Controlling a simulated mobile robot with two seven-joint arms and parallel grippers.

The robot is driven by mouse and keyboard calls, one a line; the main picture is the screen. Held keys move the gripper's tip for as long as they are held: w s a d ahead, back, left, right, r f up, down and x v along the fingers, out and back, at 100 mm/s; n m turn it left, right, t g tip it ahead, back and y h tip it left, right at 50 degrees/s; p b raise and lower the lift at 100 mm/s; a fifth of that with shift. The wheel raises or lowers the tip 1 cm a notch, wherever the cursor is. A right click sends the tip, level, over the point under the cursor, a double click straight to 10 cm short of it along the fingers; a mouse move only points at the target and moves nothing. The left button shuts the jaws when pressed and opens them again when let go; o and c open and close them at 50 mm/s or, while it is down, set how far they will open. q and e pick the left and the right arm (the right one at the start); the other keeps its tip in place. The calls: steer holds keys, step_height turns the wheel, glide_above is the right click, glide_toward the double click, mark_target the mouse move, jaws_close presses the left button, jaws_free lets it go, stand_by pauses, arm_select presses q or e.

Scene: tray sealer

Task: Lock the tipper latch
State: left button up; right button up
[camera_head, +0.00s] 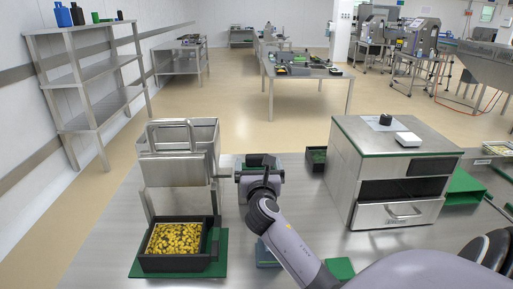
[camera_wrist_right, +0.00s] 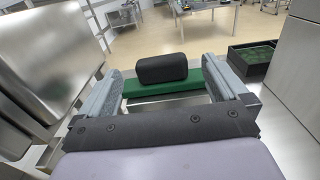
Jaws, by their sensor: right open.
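The tipper (camera_head: 180,165) is a steel bin on a frame at the left of the bench in the head view. A short rod-like part (camera_head: 222,176) sticks out from its right side towards my right gripper (camera_head: 260,180). I cannot tell whether this is the latch or how the latch is set. My right gripper is open to the right of the tipper. In the right wrist view its spread fingers (camera_wrist_right: 163,72) show no clear contact, and the tipper's steel side (camera_wrist_right: 45,60) is at left. My left gripper is not in view.
A black block (camera_wrist_right: 162,68) over a green bar (camera_wrist_right: 160,87) shows beyond the fingers. A black tray of yellow pieces (camera_head: 147,262) stands below the tipper on a green mat (camera_head: 221,262). A steel cabinet (camera_head: 345,165) stands at right, a small dark crate (camera_head: 316,165) beside it.

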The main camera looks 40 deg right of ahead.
steer(key=shift+b+x, duration=0.3)
steer(key=shift+x, duration=3.3)
